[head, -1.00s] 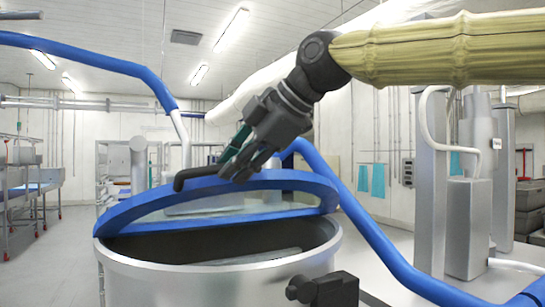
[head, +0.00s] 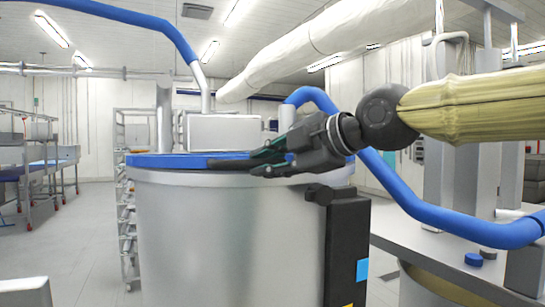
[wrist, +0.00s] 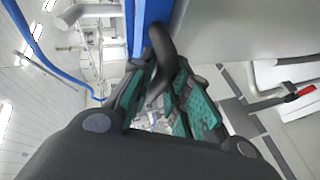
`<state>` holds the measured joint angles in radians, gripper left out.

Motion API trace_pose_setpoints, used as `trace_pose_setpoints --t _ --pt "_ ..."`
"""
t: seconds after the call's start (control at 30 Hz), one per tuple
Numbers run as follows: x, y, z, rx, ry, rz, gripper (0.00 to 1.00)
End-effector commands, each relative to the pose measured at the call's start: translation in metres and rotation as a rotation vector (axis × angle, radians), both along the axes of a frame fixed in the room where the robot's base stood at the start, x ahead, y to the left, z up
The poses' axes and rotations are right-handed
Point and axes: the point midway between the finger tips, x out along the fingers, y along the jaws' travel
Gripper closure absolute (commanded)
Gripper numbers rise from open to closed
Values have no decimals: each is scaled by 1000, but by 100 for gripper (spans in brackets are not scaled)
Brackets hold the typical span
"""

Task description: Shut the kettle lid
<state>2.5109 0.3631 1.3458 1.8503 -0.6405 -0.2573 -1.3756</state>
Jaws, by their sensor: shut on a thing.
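The kettle (head: 230,235) is a large round steel vessel in front of me. Its blue-rimmed lid (head: 165,160) lies about level across the top, seen nearly edge-on, with no clear gap at the visible rim. My gripper (head: 258,164) is at the lid's front right edge, shut on the black lid handle (head: 226,163). In the wrist view the curved handle (wrist: 160,48) runs between the green-padded fingers, with the blue lid edge (wrist: 143,22) and grey kettle wall (wrist: 235,25) beyond. The far side of the rim is hidden.
A black box (head: 346,245) is fixed to the kettle's right front. Blue pipes (head: 420,205) pass behind on the right, above a steel platform (head: 400,255) with small knobs. A wheeled rack (head: 125,215) stands behind left. The floor at left is mostly open.

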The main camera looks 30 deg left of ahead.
Motion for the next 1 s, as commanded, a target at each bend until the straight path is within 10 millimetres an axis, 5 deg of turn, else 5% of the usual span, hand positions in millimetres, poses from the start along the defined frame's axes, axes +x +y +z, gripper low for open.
trace_pose_setpoints --t 0.77,0.8,0.87,1.0 --pt "1 3 -28 3 26 3 100" --pt "1 3 -29 2 26 3 74" --pt "1 3 -29 3 26 3 64" --pt "2 3 -27 5 23 3 63"
